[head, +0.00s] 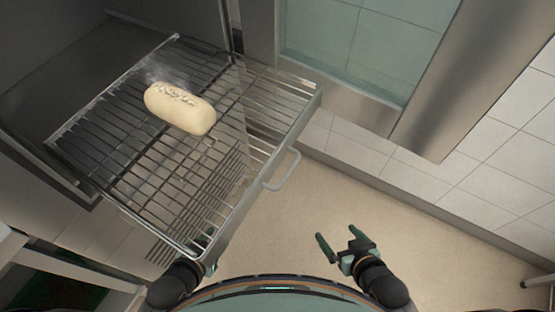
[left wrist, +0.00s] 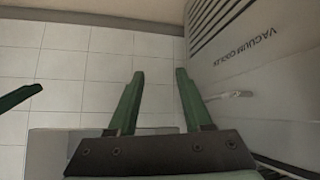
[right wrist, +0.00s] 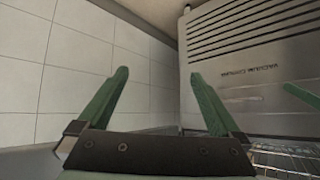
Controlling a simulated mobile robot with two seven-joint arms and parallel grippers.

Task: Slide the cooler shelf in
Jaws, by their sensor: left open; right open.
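The cooler shelf (head: 262,150) is a wire rack pulled out of the cooler in the head view, with a bar handle (head: 283,170) on its front edge. A pale floury loaf (head: 181,108) lies on it. My right gripper (head: 338,240) is open and empty, right of the shelf front and apart from the handle. My left gripper is mostly hidden under the shelf's near corner in the head view; its own wrist view (left wrist: 160,75) shows it open and empty. In the right wrist view the rack (right wrist: 292,156) shows at lower right.
The vacuum cooler body (right wrist: 265,50) carries louvres and lettering in the wrist views. The cooler's dark chamber (head: 105,75) lies at upper left in the head view. A tiled wall (head: 440,180) stands to the right. The beige floor (head: 300,220) before the shelf is clear.

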